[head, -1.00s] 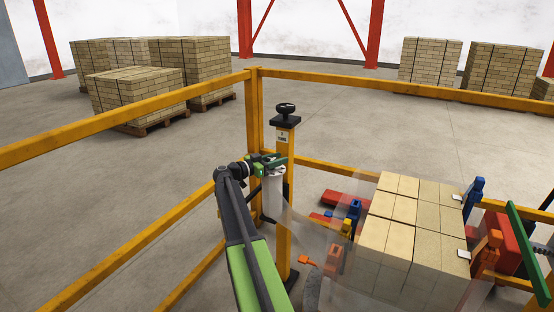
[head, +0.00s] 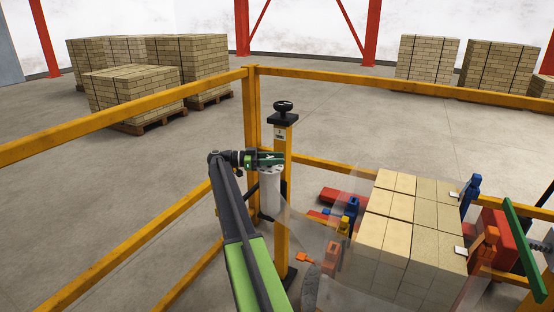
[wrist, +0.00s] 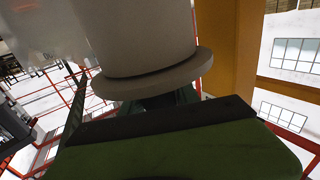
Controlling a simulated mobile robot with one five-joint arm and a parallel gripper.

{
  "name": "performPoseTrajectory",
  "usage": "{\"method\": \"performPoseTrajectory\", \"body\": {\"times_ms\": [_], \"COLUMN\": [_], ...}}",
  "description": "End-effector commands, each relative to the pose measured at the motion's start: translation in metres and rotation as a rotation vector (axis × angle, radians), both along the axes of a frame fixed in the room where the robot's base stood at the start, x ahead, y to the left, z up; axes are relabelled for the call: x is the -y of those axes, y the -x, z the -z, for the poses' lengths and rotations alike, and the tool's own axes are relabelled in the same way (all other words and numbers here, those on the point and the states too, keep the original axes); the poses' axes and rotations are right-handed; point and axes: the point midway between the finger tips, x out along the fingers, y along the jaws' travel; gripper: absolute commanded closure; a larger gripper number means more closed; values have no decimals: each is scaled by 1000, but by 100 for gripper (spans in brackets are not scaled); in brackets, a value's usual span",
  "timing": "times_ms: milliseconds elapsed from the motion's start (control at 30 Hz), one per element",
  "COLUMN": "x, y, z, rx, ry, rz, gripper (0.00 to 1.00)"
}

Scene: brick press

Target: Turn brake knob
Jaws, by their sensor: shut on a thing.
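A black round knob like a small handwheel (head: 284,106) sits on a black block on top of a yellow post (head: 284,222). My gripper (head: 272,159) is beside the post, well below the knob and apart from it. It appears shut on the top of a pale cylinder (head: 270,192), which hangs upright below the jaws. In the wrist view the cylinder (wrist: 145,35) has a wide rim close to the green gripper body, and the yellow post (wrist: 236,45) stands right beside it. The fingertips and their contact are hidden.
Yellow guard rails (head: 125,115) meet in a corner behind the post. A stack of tan bricks (head: 400,225) stands at right, behind a clear panel, with red, blue and orange machine parts around it. Brick pallets stand beyond the rails.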

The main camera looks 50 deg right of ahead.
Motion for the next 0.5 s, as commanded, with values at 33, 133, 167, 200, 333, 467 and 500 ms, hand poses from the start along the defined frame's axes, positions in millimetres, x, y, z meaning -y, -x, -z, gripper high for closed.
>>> {"method": "performPoseTrajectory", "body": {"times_ms": [33, 133, 167, 200, 333, 467, 500], "x": [1, 1, 1, 1, 1, 1, 1], "y": [-1, 0, 0, 0, 0, 0, 0], "z": [-1, -1, -1, -1, -1, -1, -1], "rx": [-1, -1, -1, -1, -1, -1, -1], "ry": [2, 2, 2, 2, 2, 2, 1], "rz": [1, 3, 3, 3, 3, 3, 3], "gripper": [100, 100, 100, 100, 100, 52, 47]}}
